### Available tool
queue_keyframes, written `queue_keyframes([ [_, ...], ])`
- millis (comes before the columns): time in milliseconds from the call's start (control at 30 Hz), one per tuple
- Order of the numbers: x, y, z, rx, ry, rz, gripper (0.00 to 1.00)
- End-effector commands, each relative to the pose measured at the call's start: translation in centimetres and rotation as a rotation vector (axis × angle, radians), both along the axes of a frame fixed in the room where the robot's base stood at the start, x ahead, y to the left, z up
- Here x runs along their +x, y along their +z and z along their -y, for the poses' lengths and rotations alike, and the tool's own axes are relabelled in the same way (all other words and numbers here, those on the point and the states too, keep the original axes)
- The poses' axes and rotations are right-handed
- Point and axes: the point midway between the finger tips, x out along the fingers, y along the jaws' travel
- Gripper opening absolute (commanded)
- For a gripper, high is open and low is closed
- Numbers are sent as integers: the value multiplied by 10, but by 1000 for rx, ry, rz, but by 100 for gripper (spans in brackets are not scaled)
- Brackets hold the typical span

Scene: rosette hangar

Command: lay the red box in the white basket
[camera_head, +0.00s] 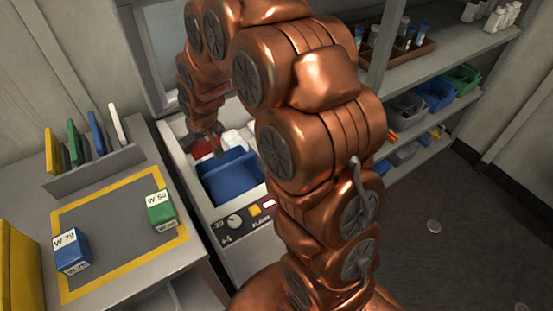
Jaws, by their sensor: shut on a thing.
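My copper arm reaches over an open grey chest, and my gripper (212,138) points down inside its far left part. It is small and partly hidden in this view. The gripper is shut on what looks like the red box (202,148), a dark red shape at its tip. A white shape (232,139), which may be the white basket, lies just right of the gripper, behind a blue basket (232,178). My arm hides the right part of the chest, and I cannot tell whether the red box touches the white basket.
Left is a bench with a yellow-outlined mat (120,246), holding a green box (160,209) and a blue box (71,251). A rack (97,169) of coloured panels stands behind. The chest has a control panel (243,222) in front. Shelves (455,52) with bins stand right.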

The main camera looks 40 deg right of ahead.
Motion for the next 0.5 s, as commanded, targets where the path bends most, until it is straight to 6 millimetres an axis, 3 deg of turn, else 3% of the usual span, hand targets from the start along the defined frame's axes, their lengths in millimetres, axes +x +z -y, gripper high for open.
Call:
queue_keyframes([
  [267, 32, -29, 55, 11, 8, 8, 53],
  [500, 45, -50, 132, 11, -6, 9, 53],
])
